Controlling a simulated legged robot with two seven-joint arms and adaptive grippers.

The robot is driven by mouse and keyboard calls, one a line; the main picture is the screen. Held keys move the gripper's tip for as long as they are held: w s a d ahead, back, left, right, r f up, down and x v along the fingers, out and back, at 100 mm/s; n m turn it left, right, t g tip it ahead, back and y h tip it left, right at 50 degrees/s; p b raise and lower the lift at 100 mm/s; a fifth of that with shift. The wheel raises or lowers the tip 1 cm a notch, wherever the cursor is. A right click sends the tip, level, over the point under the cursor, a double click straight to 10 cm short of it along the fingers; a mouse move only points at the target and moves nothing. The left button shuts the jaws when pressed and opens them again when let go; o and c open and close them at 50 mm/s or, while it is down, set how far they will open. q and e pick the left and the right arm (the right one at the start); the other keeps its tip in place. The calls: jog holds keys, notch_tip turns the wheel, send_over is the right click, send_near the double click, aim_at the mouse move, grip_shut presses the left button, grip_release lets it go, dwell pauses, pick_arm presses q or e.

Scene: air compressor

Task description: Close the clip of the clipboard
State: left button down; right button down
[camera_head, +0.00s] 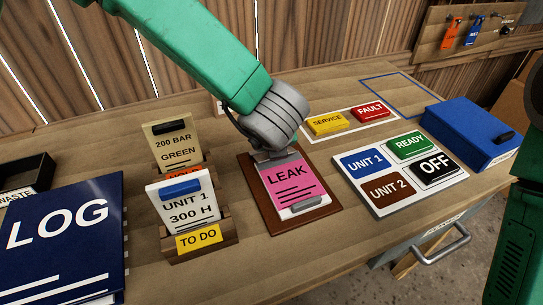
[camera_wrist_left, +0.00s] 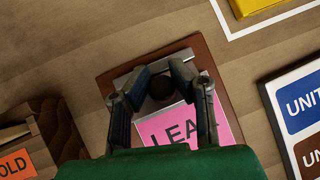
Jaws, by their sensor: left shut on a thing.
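The clipboard (camera_head: 328,211) is a brown board lying on the workbench, with a pink LEAK sheet (camera_head: 285,181) on it. A grey metal clip (camera_head: 260,156) crosses its far end, mostly hidden by my left gripper (camera_head: 262,153). In the left wrist view the clip (camera_wrist_left: 125,80) shows as a grey bar with a dark round knob (camera_wrist_left: 161,88). My left gripper (camera_wrist_left: 160,78) has its fingers on both sides of this knob, shut on it. I cannot tell how far the clip is tilted. My right gripper is not in view.
Left of the clipboard stand card holders with a UNIT 1 card (camera_head: 188,206) and a LOG binder (camera_head: 62,240). To the right lie a UNIT/READY/OFF board (camera_head: 400,173), SERVICE (camera_head: 327,123) and FAULT (camera_head: 370,111) blocks and a blue box (camera_head: 470,130). Bare wood surrounds the clipboard.

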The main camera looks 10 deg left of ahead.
pick_arm(q)
jog(key=shift+s+d+f+m+t+y+b, duration=0.25)
jog(key=shift+t+y+b, duration=0.35)
jog(key=shift+b, duration=0.85)
jog(key=shift+s+d+f+m+t+y+b, duration=0.1)
jog(key=shift+s+f+t+y+b, duration=0.25)
jog(key=shift+t+b, duration=0.85)
jog(key=shift+s+d+f+m+t+y+b, duration=0.25)
jog(key=shift+t+y+b, duration=0.25)
jog(key=shift+b, duration=1.2)
jog(key=c, duration=1.5)
grip_release()
jog(key=shift+o, duration=0.8)
jog(key=shift+s+r, duration=0.1)
jog(key=shift+r, duration=0.1)
jog(key=v, duration=1.1)
jog(key=shift+s+d+r, duration=0.15)
jog(key=shift+s, duration=0.15)
